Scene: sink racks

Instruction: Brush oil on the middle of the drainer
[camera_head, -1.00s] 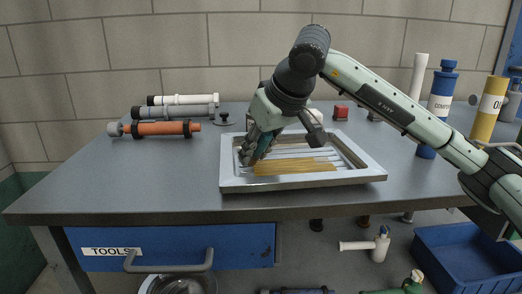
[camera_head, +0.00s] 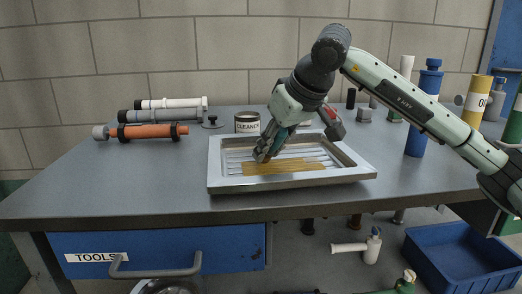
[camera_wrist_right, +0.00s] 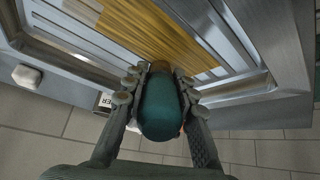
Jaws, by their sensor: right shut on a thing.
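The drainer is a shallow metal tray with a ribbed bottom; its front wall (camera_head: 290,184) faces me on the bench. A yellow-brown oil band (camera_head: 285,168) lies across the ribs in its front part and also shows in the right wrist view (camera_wrist_right: 145,30). My right gripper (camera_head: 267,152) is above the tray's left-middle area. It is shut on a brush with a teal handle (camera_wrist_right: 160,108). The brush's brown tip points down at the oil band's edge; the gripper partly hides it, and I cannot tell if it touches. My left gripper is not in view.
A CLEANER can (camera_head: 247,123) stands behind the tray. Pipes (camera_head: 150,132) lie at the back left. A blue bottle (camera_head: 421,115) and a yellow OIL bottle (camera_head: 476,100) stand right. The bench's front left is clear.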

